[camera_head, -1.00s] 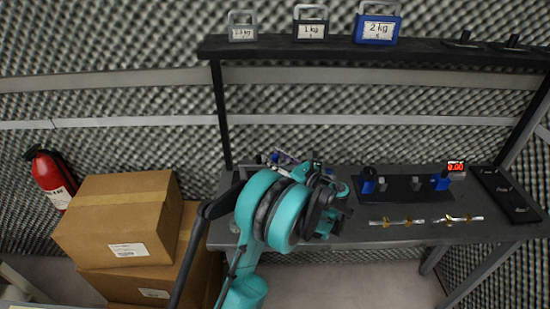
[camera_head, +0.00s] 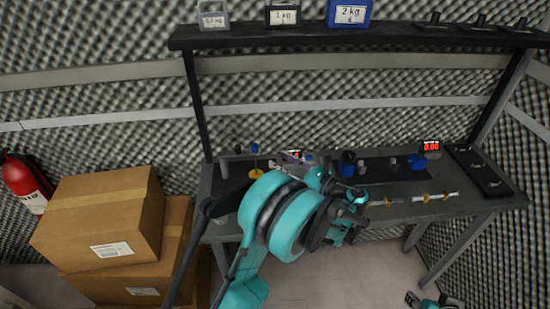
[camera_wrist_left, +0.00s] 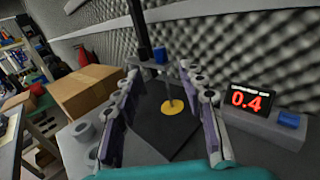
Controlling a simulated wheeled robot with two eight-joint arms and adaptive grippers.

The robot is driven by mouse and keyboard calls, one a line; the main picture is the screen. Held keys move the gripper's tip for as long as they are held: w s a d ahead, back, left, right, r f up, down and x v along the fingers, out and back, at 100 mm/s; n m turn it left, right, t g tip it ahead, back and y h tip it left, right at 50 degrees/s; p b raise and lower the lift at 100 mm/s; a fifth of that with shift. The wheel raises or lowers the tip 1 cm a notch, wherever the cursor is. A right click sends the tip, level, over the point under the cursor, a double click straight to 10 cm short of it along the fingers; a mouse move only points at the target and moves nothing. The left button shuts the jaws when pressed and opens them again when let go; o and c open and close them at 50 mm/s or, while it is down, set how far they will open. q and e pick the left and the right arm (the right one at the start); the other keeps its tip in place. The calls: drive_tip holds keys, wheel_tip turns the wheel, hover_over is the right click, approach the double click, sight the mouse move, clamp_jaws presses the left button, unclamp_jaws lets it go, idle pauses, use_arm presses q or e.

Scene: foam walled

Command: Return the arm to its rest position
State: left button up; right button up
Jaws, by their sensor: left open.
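My left arm (camera_head: 285,215), teal with dark joints, reaches over the left part of the dark bench (camera_head: 385,212). Its gripper (camera_head: 292,162) is partly hidden behind the wrist in the head view. In the left wrist view the two grey and purple fingers of the left gripper (camera_wrist_left: 160,75) stand wide apart with nothing between their pads. Beyond and below them is a yellow disc (camera_wrist_left: 173,107) on a dark plate; the disc (camera_head: 256,174) also shows left of the gripper in the head view. Part of my right gripper (camera_head: 434,302) shows at the bottom right edge, cut off.
A red display (camera_wrist_left: 250,100) reads 0.4; another display (camera_head: 431,146) reads 0.00. Metal rods (camera_head: 435,197) lie at the bench front. Weights (camera_head: 348,13) stand on the shelf (camera_head: 370,35) above. Cardboard boxes (camera_head: 100,215) and a fire extinguisher (camera_head: 25,182) are at left.

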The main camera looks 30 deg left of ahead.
idle(0.5)
use_arm(q)
drive_tip(key=s+a+n+h, duration=0.2)
drive_tip(key=s+n+h, duration=0.5)
drive_tip(key=s+h, duration=0.15)
drive_tip(key=s+d+f+n+t+h, duration=0.3)
drive_tip(key=s+d+f+n+h, duration=0.1)
drive_tip(key=s+d+n+h, duration=0.5)
drive_tip(key=s+d+n, duration=0.2)
drive_tip(key=s+n, duration=0.2)
drive_tip(key=s, duration=0.2)
drive_tip(key=shift+d+f+n, duration=0.2)
drive_tip(key=shift+d+n, duration=0.05)
drive_tip(key=shift+n, duration=0.05)
drive_tip(key=shift+s, duration=0.1)
